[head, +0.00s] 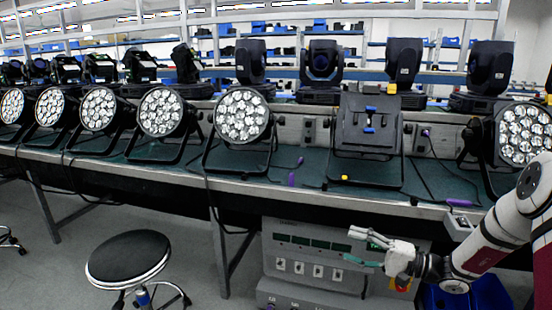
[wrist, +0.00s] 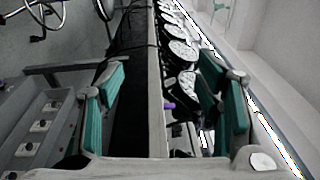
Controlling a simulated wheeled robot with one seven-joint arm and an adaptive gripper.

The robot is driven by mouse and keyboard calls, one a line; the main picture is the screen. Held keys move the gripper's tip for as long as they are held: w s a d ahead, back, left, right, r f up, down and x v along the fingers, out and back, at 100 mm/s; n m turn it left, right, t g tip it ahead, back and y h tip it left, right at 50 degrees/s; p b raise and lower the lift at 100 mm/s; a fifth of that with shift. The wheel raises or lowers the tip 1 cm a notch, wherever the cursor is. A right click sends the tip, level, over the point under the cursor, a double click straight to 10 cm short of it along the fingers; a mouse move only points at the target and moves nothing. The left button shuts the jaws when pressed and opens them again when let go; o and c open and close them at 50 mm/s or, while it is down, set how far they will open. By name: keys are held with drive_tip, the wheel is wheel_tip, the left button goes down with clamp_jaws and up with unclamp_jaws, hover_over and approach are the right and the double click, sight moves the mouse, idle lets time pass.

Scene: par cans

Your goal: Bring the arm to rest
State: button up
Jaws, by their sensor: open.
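My gripper (head: 358,248) is at the lower right of the head view, in front of the bench's front edge and the grey control cabinet. It points left and its fingers are apart with nothing between them. My arm comes in from the right edge of the head view. In the wrist view my gripper (wrist: 165,108) shows two green-padded fingers spread wide, with the bench edge and the row of lamps seen beyond the gap.
A long bench (head: 140,170) carries a row of par cans (head: 243,116), with moving-head lamps (head: 322,62) behind. A grey control cabinet (head: 283,265) stands under the bench, with blue bins (head: 488,292) to its right. A round black stool (head: 128,258) stands at lower left.

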drive_tip(key=s+a+r+n+g+h, duration=0.25)
drive_tip(key=s+a+r, duration=0.2)
drive_tip(key=s, duration=0.35)
drive_tip(key=s+a+r+n+g+h, duration=0.25)
drive_tip(key=s+r+g, duration=0.2)
drive_tip(key=s, duration=0.25)
drive_tip(key=s+a+r+n+g+h, duration=0.1)
drive_tip(key=s+a+r+g+h, duration=0.2)
drive_tip(key=s+r, duration=0.4)
drive_tip(key=s+d+t+h, duration=0.1)
drive_tip(key=s+d+h, duration=0.35)
drive_tip(key=s, duration=0.65)
drive_tip(key=s+d+t+h, duration=0.2)
drive_tip(key=s+d+h, duration=0.25)
drive_tip(key=s, duration=0.65)
wheel_tip(320, 180, up, 25)
drive_tip(key=t+p, duration=0.3)
drive_tip(key=p, duration=2.1)
drive_tip(key=shift+w+a+t, duration=0.15)
drive_tip(key=shift+a+t, duration=0.05)
drive_tip(key=shift+t, duration=0.1)
drive_tip(key=shift+r, duration=0.1)
